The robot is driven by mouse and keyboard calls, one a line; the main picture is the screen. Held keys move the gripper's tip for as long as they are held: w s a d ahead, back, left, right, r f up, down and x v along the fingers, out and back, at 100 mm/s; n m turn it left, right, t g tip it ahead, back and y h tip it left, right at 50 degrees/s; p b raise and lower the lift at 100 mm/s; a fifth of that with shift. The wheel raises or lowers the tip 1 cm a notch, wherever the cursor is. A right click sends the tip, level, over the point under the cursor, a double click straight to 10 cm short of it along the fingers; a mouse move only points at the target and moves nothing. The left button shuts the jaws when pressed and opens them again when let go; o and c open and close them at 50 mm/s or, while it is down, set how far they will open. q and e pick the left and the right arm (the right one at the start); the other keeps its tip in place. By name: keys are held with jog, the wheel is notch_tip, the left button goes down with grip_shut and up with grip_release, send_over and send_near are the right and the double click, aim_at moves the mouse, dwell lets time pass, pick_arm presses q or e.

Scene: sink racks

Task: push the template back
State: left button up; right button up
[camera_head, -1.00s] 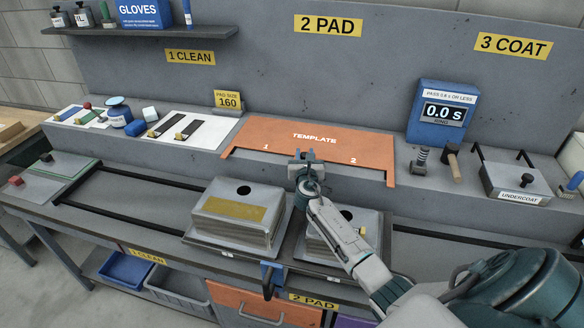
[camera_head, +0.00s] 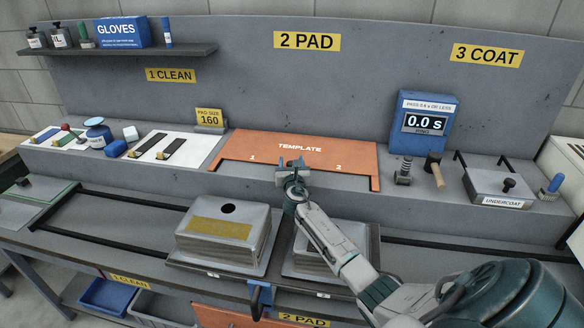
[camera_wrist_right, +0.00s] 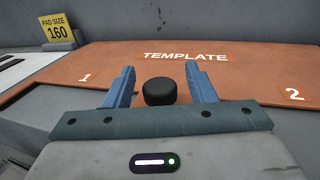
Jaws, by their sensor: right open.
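The orange template (camera_head: 330,154) lies flat on the raised ledge, with "TEMPLATE", "1" and "2" printed on it. It also shows in the right wrist view (camera_wrist_right: 230,75), filling the space beyond the fingers. My right gripper (camera_head: 291,163) is at the template's front edge, near its middle, between the "1" and the "2". In the right wrist view its blue fingers (camera_wrist_right: 160,88) are apart, with a black knob (camera_wrist_right: 165,92) between them. My left gripper is not in view.
The blue timer (camera_head: 424,122) reads 0.0 s. Tools (camera_head: 435,170) and a pad size sign (camera_head: 209,117) flank the template.

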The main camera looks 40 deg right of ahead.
jog(key=b+v, duration=0.1)
jog(key=v, duration=0.9)
jog(key=shift+s+a, duration=0.2)
jog(key=shift+s, duration=0.05)
